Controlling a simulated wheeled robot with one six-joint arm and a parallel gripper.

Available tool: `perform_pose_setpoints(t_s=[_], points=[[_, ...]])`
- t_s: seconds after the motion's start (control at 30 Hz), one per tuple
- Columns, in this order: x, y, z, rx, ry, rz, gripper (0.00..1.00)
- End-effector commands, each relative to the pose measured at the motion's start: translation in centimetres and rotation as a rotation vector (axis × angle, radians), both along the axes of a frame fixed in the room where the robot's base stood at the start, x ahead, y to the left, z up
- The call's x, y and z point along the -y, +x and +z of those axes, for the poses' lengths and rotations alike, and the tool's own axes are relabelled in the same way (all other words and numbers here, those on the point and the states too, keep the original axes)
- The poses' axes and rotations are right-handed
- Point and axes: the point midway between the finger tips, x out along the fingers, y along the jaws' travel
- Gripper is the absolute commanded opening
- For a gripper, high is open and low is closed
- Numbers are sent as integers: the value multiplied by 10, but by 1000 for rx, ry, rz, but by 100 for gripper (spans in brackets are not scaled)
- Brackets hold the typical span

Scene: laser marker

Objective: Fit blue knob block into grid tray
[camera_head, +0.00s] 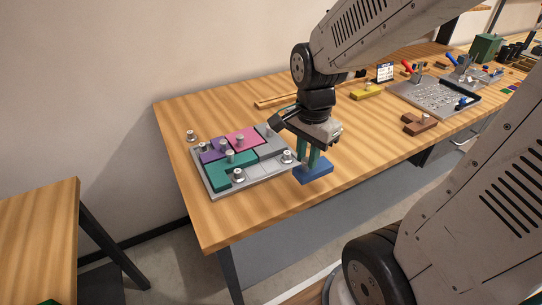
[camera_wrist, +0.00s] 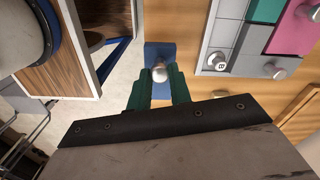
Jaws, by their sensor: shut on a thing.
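My gripper (camera_head: 308,153) points down with its green fingers shut on the knob of the blue knob block (camera_head: 315,173). In the wrist view the block (camera_wrist: 159,55) and its round silver knob (camera_wrist: 159,72) sit between the fingertips (camera_wrist: 158,84). The block is just right of the grid tray (camera_head: 205,193), near the table's front edge; I cannot tell whether it touches the table. The grey tray holds a green block (camera_head: 222,177), a purple block (camera_head: 211,153) and a pink block (camera_head: 243,137), with silver knobs.
The wooden table (camera_head: 185,108) has clear room in front of the tray. A brown block (camera_head: 420,124), a yellow block (camera_head: 367,92) and a grey plate (camera_head: 436,98) with tools lie to the right. A wooden strip (camera_head: 277,100) lies behind. Another table (camera_head: 38,225) stands at left.

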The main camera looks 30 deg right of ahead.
Motion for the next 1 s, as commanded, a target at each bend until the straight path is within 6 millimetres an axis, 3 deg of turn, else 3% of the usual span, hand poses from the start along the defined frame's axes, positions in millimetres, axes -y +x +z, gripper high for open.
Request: perform_pose_setpoints(t_s=[0.3, 0.43, 0.73, 1.0], points=[[-49, 72, -9, -2, 0, 5, 0], [-63, 94, -11, -1, 0, 2, 0], [-76, 115, -13, 0, 0, -1, 0], [-75, 114, -48, -1, 0, -3, 0]])
